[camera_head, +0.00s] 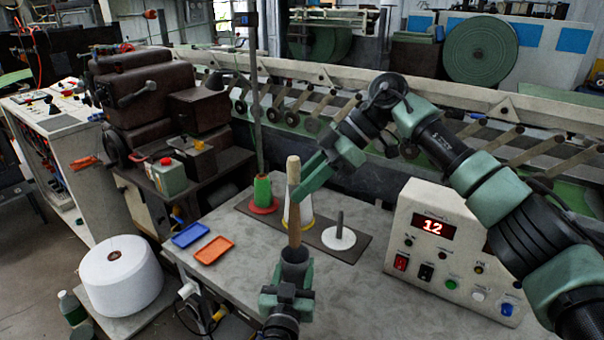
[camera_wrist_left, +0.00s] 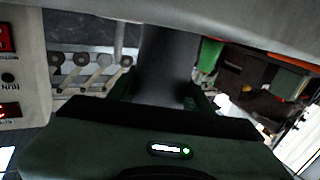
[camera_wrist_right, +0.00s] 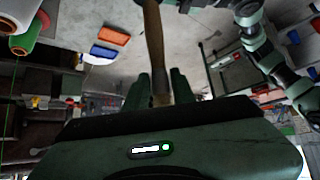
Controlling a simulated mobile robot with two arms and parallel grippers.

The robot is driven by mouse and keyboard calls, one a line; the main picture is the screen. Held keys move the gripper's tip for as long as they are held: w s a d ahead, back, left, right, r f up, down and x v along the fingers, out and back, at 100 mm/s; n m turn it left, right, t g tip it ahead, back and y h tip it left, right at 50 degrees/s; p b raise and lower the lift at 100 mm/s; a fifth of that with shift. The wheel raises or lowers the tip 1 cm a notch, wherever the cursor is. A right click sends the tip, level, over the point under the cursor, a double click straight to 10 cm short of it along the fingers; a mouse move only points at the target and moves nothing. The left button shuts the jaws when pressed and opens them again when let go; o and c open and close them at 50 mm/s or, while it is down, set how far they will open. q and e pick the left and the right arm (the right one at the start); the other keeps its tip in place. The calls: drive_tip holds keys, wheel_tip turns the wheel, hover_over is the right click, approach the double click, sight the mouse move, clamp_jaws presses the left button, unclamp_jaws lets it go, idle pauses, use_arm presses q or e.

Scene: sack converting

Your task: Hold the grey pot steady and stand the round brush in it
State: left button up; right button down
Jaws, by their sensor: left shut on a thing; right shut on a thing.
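The grey pot (camera_head: 295,270) stands upright at the front of the table. My left gripper (camera_head: 288,288) is shut on it; the pot also fills the middle of the left wrist view (camera_wrist_left: 168,60). The round brush (camera_head: 294,228) is a long wooden stick, upright over the pot. My right gripper (camera_head: 298,188) is shut on its upper part. The brush also shows between the fingers in the right wrist view (camera_wrist_right: 154,45). Its lower end meets the pot's mouth in the head view; I cannot tell how deep it is inside.
A dark board (camera_head: 350,250) behind the pot bears a green cone (camera_head: 262,192), a white-and-yellow cone (camera_head: 304,212) and a white disc with a peg (camera_head: 338,238). Blue (camera_head: 190,235) and orange (camera_head: 213,250) trays lie left. A control box (camera_head: 450,240) stands right. The front table is clear.

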wheel_tip(320, 180, down, 8)
drive_tip(key=shift+f, duration=0.15)
idle(0.7)
drive_tip(key=c, duration=1.1)
unclamp_jaws()
drive_tip(key=v, duration=1.2)
